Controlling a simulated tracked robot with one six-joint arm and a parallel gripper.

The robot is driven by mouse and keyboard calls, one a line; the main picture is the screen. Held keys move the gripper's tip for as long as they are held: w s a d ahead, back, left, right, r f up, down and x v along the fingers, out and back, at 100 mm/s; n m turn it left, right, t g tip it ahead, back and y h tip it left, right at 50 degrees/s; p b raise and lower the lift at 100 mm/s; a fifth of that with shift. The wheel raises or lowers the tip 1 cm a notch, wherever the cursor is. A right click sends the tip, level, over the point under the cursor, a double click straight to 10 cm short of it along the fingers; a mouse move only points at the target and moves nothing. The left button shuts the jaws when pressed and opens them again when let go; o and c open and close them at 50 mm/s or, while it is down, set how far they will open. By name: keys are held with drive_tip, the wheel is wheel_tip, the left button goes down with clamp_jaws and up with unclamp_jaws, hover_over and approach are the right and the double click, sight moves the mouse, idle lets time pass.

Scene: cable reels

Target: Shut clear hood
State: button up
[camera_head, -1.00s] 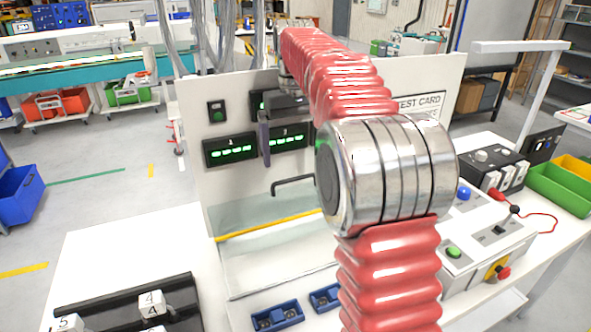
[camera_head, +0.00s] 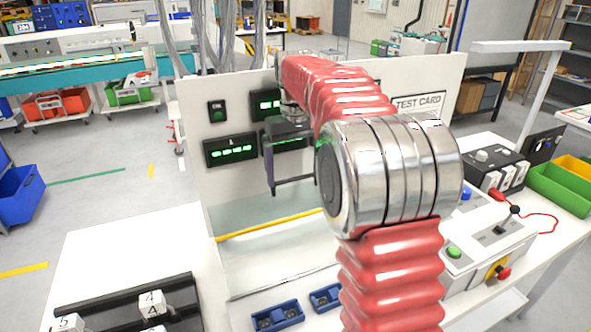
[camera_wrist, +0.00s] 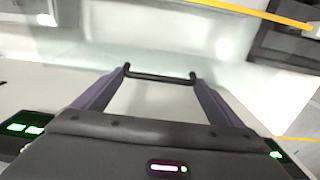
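The clear hood (camera_head: 262,212) is a see-through panel in front of the white upright board, with a yellow strip along one edge. It seems to stand out above the bench, but its exact angle is hard to tell. Its black bar handle (camera_head: 296,181) also shows in the wrist view (camera_wrist: 160,76). My gripper (camera_head: 292,184) is at the handle. In the wrist view, the two purple fingers of my gripper (camera_wrist: 158,80) are spread wide, with the handle bar lying lengthwise between their tips. Whether they touch its ends is unclear.
Green displays (camera_head: 231,150) are on the upright board (camera_head: 190,110). Blue holders (camera_head: 277,316) sit below the hood. A black rack with numbered white blocks (camera_head: 151,303) is at front left. A control box (camera_head: 481,240) with buttons and a lever stands at right.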

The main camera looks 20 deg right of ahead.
drive_tip(key=c, duration=0.9)
drive_tip(key=shift+s+d+r, duration=0.1)
drive_tip(key=shift+s+d, duration=0.05)
